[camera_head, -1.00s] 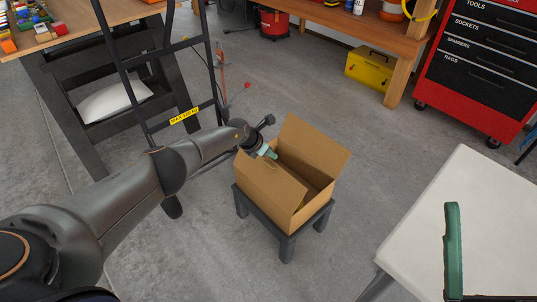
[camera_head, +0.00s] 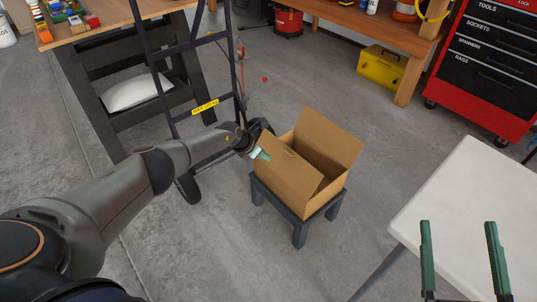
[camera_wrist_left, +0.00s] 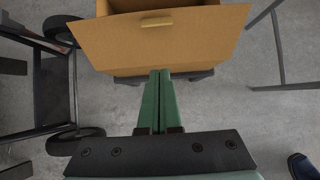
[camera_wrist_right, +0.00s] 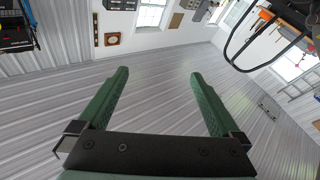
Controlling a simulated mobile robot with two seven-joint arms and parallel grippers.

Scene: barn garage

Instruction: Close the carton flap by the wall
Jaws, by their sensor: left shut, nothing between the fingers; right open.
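An open brown carton (camera_head: 283,181) sits on a small dark stool. One flap (camera_head: 332,136) stands up, leaning outward, at its far right side. Another flap (camera_head: 291,167) slopes outward on the near left side. In the left wrist view a flap (camera_wrist_left: 200,38) with a pale slot-like mark spreads toward me. My left gripper (camera_head: 264,156) is shut and empty at the carton's left side, by the near flap; in the left wrist view its tips (camera_wrist_left: 160,72) lie at that flap's lower edge, contact unclear. My right gripper (camera_head: 458,226) is open and empty, above the white table's near edge.
The dark stool (camera_head: 301,236) stands on open concrete floor. A black hand truck (camera_head: 190,45) stands close behind my left forearm. A white table (camera_head: 470,190) is at the right. A yellow toolbox (camera_head: 382,68) and a red tool cabinet (camera_head: 487,65) are at the back.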

